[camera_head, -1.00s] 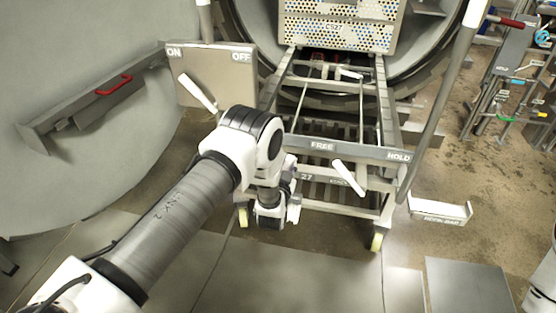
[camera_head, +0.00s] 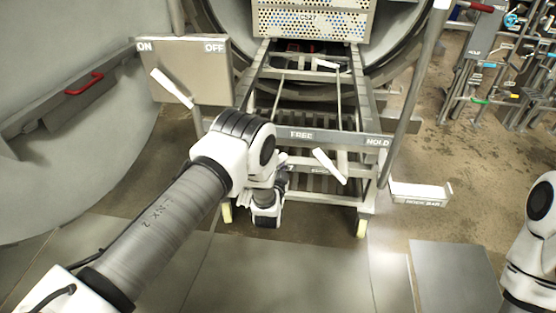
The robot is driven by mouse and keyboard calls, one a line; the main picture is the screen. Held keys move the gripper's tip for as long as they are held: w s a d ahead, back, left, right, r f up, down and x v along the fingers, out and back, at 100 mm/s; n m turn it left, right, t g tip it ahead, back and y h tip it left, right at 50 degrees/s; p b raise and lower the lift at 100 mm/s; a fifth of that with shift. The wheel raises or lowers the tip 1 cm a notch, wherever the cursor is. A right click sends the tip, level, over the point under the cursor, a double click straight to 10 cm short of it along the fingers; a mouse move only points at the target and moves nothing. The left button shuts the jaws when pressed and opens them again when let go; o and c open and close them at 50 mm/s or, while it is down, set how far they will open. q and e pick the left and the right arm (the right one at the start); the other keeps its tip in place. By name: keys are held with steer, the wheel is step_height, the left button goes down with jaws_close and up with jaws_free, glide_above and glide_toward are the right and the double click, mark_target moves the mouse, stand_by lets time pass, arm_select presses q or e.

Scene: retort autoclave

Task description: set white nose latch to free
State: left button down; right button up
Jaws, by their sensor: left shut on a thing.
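The white nose latch (camera_head: 329,166) is a slanted white lever on the cart's front bar, below and between the words FREE and HOLD. Its upper end lies toward FREE and its lower end points down to the right. My left gripper (camera_head: 283,170) is left of the latch at the cart's front, mostly hidden behind its own wrist. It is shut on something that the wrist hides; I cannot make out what. A gap shows between the visible gripper parts and the latch. My right gripper is out of view; part of my right arm shows at the lower right edge.
The cart (camera_head: 372,141) stands before the round autoclave opening. A box marked ON and OFF (camera_head: 205,70) with a white lever is at the left. A dock bar plate (camera_head: 420,193) juts out at the right. Racks with tools stand at the far right. Open floor lies in front.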

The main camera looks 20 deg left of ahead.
arm_select(q)
steer(key=c, duration=1)
jaws_free()
steer(key=shift+d+f, duration=0.1)
steer(key=shift+o, duration=0.2)
steer(key=v, duration=1.2)
